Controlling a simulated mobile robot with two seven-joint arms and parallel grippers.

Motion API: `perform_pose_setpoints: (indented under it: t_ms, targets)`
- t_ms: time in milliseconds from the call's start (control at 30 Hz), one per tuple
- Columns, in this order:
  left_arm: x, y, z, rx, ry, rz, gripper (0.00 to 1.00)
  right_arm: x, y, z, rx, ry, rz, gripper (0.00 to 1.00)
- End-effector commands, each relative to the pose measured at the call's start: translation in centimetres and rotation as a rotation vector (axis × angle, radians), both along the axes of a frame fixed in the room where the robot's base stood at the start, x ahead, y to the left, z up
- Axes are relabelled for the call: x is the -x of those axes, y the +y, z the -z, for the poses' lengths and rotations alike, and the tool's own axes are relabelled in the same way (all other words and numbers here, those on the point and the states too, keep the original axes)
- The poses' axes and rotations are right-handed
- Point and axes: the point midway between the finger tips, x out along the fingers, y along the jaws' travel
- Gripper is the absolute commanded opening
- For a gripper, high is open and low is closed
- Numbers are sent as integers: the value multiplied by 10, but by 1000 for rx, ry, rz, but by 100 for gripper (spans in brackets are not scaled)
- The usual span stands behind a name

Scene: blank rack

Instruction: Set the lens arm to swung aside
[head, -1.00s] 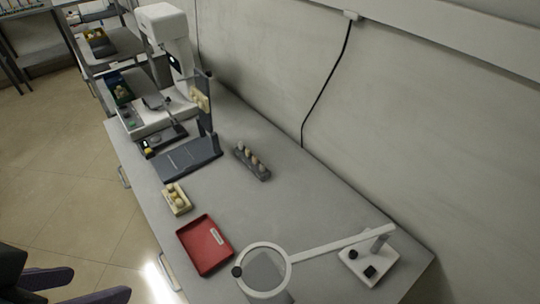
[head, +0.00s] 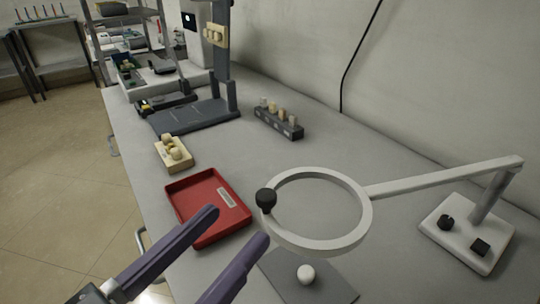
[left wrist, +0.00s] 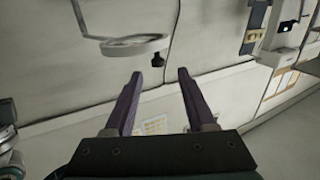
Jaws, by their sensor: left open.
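The lens arm (head: 445,180) is a white bar running from a post on a white base (head: 468,235) at the right to a round lens ring (head: 359,222). A black knob (head: 266,199) sits on the ring's left edge. The ring stands over a grey mat (head: 325,282) with a white ball (head: 306,274) on it. My left gripper (head: 240,225) is open and empty, its purple fingers left of and below the knob, apart from it. In the left wrist view the ring (left wrist: 136,44) and knob (left wrist: 158,60) lie beyond the open fingers. My right gripper is not in view.
A red tray (head: 180,222) lies left of the ring, close to the left fingers. A beige block with round pieces (head: 174,153) and a dark rack with pegs (head: 279,121) stand behind. The bench middle is clear; a wall runs along the right.

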Motion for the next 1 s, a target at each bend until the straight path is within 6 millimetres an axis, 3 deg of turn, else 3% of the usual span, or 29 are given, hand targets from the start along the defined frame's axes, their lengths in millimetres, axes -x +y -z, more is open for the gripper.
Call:
perform_pose_setpoints:
  t_ms: [167,600,1000]
  targets:
    - [-12,-11,-1,6,-8,15,56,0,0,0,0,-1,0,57]
    - [-75,-51,0,4,-7,11,56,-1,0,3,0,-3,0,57]
    - [-82,-56,0,3,-5,11,55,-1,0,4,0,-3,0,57]
